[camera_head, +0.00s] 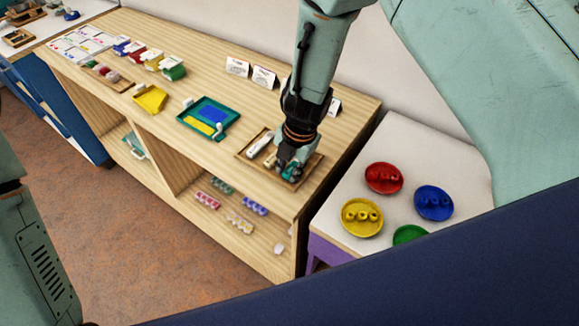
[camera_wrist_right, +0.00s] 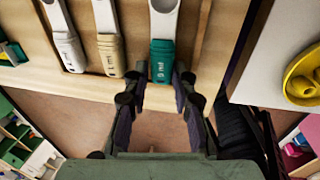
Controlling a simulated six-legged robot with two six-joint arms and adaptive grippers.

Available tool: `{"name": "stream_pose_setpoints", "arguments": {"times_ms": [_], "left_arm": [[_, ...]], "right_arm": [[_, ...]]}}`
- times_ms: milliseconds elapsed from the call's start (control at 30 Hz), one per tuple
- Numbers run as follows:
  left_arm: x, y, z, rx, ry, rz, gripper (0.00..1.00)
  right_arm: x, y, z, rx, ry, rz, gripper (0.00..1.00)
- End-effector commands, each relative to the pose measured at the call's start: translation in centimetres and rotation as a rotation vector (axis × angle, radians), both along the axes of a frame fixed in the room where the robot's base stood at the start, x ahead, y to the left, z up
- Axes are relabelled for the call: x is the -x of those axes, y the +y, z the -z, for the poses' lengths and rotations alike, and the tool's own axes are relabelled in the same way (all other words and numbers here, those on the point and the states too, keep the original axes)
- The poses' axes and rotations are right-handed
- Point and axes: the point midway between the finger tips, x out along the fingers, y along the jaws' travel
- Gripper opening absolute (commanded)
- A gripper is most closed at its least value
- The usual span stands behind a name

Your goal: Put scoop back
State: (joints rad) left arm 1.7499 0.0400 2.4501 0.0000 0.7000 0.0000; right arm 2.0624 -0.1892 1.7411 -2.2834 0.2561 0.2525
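A teal scoop (camera_wrist_right: 161,62) lies in a shallow wooden tray (camera_head: 243,154) at the right end of the wooden shelf top. Its handle points toward my right gripper (camera_wrist_right: 161,80) in the right wrist view. The two fingertips stand on either side of the handle, with slim gaps showing, so the gripper looks open. In the head view my right gripper (camera_head: 290,165) is low over the tray and hides part of it. My left gripper is out of view.
A teal tray (camera_head: 228,121) with blue and yellow parts and a yellow scoop-like pan (camera_head: 150,99) stand left along the shelf top. White cards (camera_head: 264,77) stand behind. A white side table (camera_head: 326,220) to the right holds red (camera_head: 384,178), blue (camera_head: 434,203) and yellow (camera_head: 362,217) bowls.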

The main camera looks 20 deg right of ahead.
Motion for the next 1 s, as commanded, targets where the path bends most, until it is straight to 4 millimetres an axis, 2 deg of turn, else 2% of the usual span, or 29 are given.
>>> {"name": "stream_pose_setpoints", "arguments": {"times_ms": [400,533,667,1000], "left_arm": [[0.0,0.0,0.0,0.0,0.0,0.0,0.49],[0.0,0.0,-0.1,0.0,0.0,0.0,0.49],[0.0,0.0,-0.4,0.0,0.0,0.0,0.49],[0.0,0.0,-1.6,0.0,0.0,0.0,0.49]], "right_arm": [[0.0,0.0,0.2,0.002,-0.001,-0.001,0.3],[0.0,0.0,-0.4,0.003,-0.001,-0.001,0.3],[0.1,-0.3,-2.4,0.002,-0.004,-0.001,0.3],[1.0,-1.1,-9.3,0.002,-0.003,0.0,0.3]]}}
